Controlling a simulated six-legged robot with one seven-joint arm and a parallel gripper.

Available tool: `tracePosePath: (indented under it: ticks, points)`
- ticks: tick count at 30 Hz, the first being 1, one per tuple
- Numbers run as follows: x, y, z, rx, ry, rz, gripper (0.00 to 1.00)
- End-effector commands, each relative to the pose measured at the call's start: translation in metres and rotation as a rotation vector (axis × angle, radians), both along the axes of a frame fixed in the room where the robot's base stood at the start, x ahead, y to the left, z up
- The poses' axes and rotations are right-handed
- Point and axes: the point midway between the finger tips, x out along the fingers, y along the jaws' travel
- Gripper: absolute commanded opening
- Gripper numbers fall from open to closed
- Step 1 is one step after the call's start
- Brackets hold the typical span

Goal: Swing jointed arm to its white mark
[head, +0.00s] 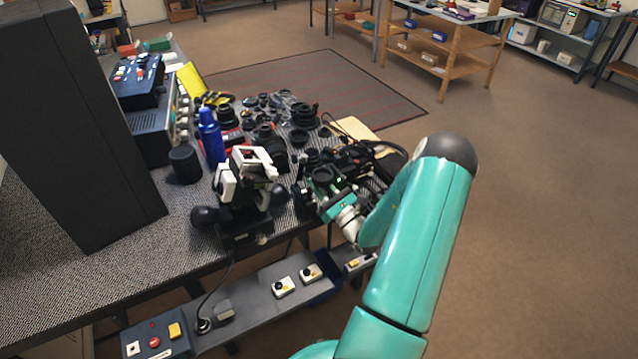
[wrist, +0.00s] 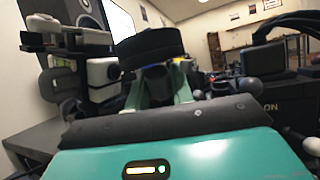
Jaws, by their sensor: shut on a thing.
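My gripper (head: 328,189) is at the right end of the cluttered bench, among dark camera gear. In the wrist view its teal fingers (wrist: 158,88) are shut on a black, round-topped piece (wrist: 150,45), which looks like the end of the jointed arm. This black end also shows in the head view (head: 322,174). The rest of the jointed arm is hard to make out among the dark parts and is partly hidden by my gripper. I cannot make out the white mark in either view.
A black and white stand with knobs (head: 240,205) is close to the left of my gripper. A dark camera body (wrist: 285,100) is close on the right. Open floor lies to the right.

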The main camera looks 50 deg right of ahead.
Motion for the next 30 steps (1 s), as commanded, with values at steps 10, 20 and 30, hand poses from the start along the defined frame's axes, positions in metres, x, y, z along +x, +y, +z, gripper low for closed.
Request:
tracePosePath:
  ticks: [10, 20, 30]
  points:
    - [0.002, 0.001, 0.000, 0.000, -0.006, -0.001, 0.27]
    - [0.002, 0.002, 0.000, 0.000, -0.004, -0.002, 0.44]
    - [-0.033, 0.002, -0.017, 0.002, -0.002, -0.005, 0.44]
